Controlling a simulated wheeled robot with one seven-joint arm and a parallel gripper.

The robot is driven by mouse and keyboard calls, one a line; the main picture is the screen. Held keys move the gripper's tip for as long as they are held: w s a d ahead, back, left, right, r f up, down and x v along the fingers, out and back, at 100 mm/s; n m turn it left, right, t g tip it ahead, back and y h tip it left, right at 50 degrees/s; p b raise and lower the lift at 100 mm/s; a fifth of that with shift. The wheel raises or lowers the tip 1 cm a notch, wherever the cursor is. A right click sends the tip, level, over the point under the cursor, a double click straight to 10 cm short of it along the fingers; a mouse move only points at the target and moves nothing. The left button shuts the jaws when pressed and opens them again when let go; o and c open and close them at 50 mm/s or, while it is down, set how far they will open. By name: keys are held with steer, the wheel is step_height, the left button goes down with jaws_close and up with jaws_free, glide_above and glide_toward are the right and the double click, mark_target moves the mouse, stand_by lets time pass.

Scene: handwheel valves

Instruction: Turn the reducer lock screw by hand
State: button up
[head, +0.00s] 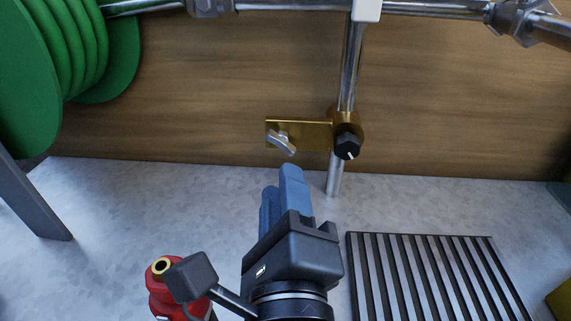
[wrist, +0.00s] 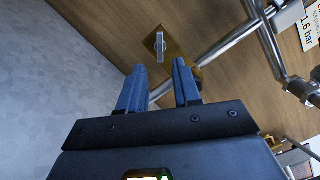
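A brass reducer body (head: 345,118) sits on an upright steel pipe, with a black hexagonal knob (head: 347,145) bearing a white mark at its front. A flat brass plate (head: 308,133) reaches left from it. A silver wing-shaped screw (head: 281,142), which looks like the lock screw, is on the plate's left end, tilted in the head view. It also shows in the wrist view (wrist: 160,47), beyond the fingertips. My gripper (head: 280,184) has blue fingers, below and in front of the screw, apart from it. The wrist view shows the fingers (wrist: 160,70) open and empty.
A horizontal steel pipe (head: 290,6) runs across the top. A green hose reel (head: 70,50) is at the left. A red object with a brass-coloured ring (head: 163,285) stands beside my gripper. A slatted grate (head: 430,275) lies at the right on the grey surface.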

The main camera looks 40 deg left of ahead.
mark_target(280, 148)
steer(key=p+x, duration=0.1)
steer(key=x, duration=0.5)
steer(key=shift+w+a+r, duration=0.15)
steer(key=shift+w, duration=0.05)
stand_by(0.4)
jaws_close()
